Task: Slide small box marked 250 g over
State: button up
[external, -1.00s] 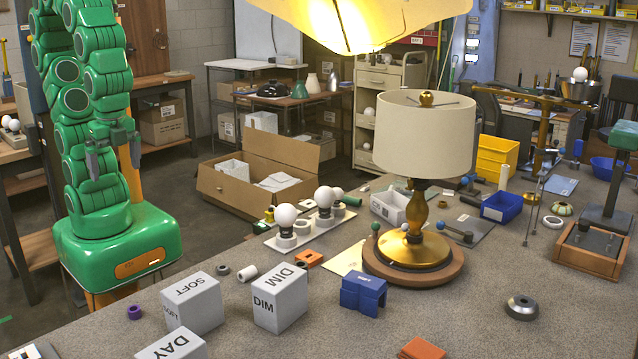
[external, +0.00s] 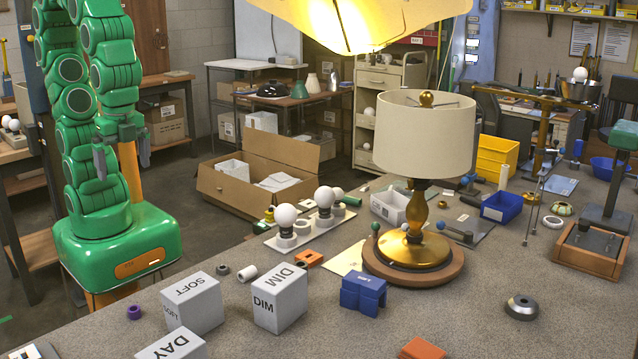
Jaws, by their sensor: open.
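No box with a readable 250 g mark shows in the external view. Three light grey boxes stand on the near left of the bench, marked SOFT (external: 193,305), DIM (external: 279,300) and DAY (external: 174,347); the last is cut off by the lower edge. A small orange block (external: 422,348) lies at the bottom edge and another orange piece (external: 308,259) lies behind the DIM box; I can read no mark on either. My gripper (external: 122,157) is open and empty, its fingers pointing down in front of my green arm, left of the bench and apart from everything on it.
A blue block (external: 363,296), a grey ring (external: 521,307) and a purple ring (external: 134,312) lie nearby. The bench front right of the blue block is mostly clear.

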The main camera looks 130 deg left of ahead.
jog(key=w+d+t, duration=0.1)
jog(key=w+d, duration=0.1)
jog(key=w, duration=1.7)
jog(key=w+d+t, duration=0.1)
jog(key=w+d, duration=0.1)
jog(key=w, duration=1.6)
jog(key=shift+t, duration=0.7)
jog(key=w+d+f, duration=0.3)
jog(key=w+f, duration=0.2)
jog(key=w, duration=0.3)
jog(key=w+d+f, duration=0.3)
jog(key=w+f, duration=0.3)
jog(key=w, duration=0.3)
jog(key=w+d+f, duration=0.3)
jog(key=w+f, duration=0.2)
jog(key=w, duration=0.4)
jog(key=shift+w+d+f, duration=0.2)
jog(key=shift+f, duration=0.1)
jog(key=shift+f, duration=0.1)
jog(key=shift+w+f, duration=0.2)
jog(key=shift+f, duration=1.05)
jog(key=shift+w+f, duration=0.2)
jog(key=shift+f, duration=1.05)
jog(key=shift+w+f, duration=0.2)
jog(key=shift+f, duration=1.05)
